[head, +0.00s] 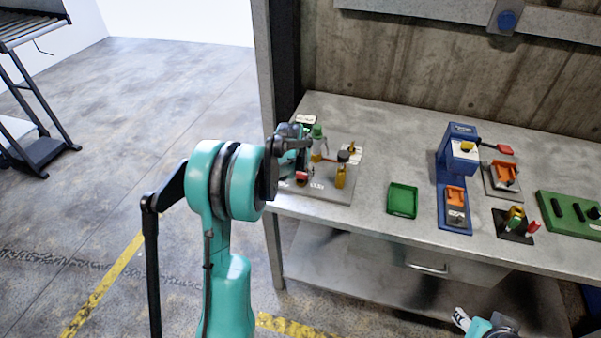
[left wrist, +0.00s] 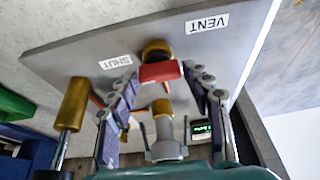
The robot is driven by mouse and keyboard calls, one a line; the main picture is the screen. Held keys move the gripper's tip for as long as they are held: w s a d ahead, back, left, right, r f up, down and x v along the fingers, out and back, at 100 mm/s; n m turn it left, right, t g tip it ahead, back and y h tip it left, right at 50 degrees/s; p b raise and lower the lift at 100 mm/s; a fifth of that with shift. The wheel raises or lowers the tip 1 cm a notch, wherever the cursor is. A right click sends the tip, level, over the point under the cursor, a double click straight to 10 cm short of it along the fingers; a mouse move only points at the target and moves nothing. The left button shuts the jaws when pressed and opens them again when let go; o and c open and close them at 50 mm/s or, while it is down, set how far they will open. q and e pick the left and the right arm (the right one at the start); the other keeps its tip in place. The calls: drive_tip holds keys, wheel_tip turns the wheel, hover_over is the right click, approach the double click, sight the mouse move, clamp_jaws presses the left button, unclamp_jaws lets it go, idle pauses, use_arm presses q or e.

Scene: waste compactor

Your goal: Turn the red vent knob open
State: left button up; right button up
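The red vent knob (left wrist: 160,72) has a red bar handle on a round brass base, mounted on a grey plate (left wrist: 95,45). A VENT label (left wrist: 207,23) and a SHUT label (left wrist: 116,62) are on the plate near it. In the head view the red knob (head: 301,177) shows at the plate's front, partly crowded by my gripper. My left gripper (left wrist: 161,76) is open, with one finger on either side of the red handle; I cannot tell whether either touches it. Only part of my right arm's end (head: 480,322) shows at the bottom edge, its fingers unclear.
A brass-coloured cylinder (left wrist: 72,105) stands close beside one left finger. A green tray (head: 402,200) and a blue device (head: 453,190) are farther right.

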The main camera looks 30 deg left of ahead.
use_arm(q)
drive_tip(key=c, duration=0.5)
drive_tip(key=shift+c, duration=0.2)
drive_tip(key=shift+n, duration=0.3)
drive_tip(key=n+y, duration=0.1)
drive_tip(key=n, duration=0.1)
drive_tip(key=shift+w+d+n, duration=0.1)
drive_tip(key=shift+d+n, duration=0.05)
drive_tip(key=shift+n, duration=0.15)
drive_tip(key=n, duration=0.2)
drive_tip(key=n+g+y, duration=0.1)
drive_tip(key=n, duration=0.1)
drive_tip(key=shift+d+n+y, duration=0.1)
drive_tip(key=shift+n+y, duration=0.2)
drive_tip(key=n+g, duration=0.1)
drive_tip(key=n, duration=0.1)
drive_tip(key=n+g, duration=0.1)
drive_tip(key=n, duration=0.2)
drive_tip(key=shift+w+y+p, duration=0.2)
drive_tip(key=shift+y+p, duration=0.1)
drive_tip(key=shift+y, duration=0.1)
drive_tip(key=n+g, duration=0.2)
drive_tip(key=n, duration=0.3)
drive_tip(key=shift+w, duration=0.1)
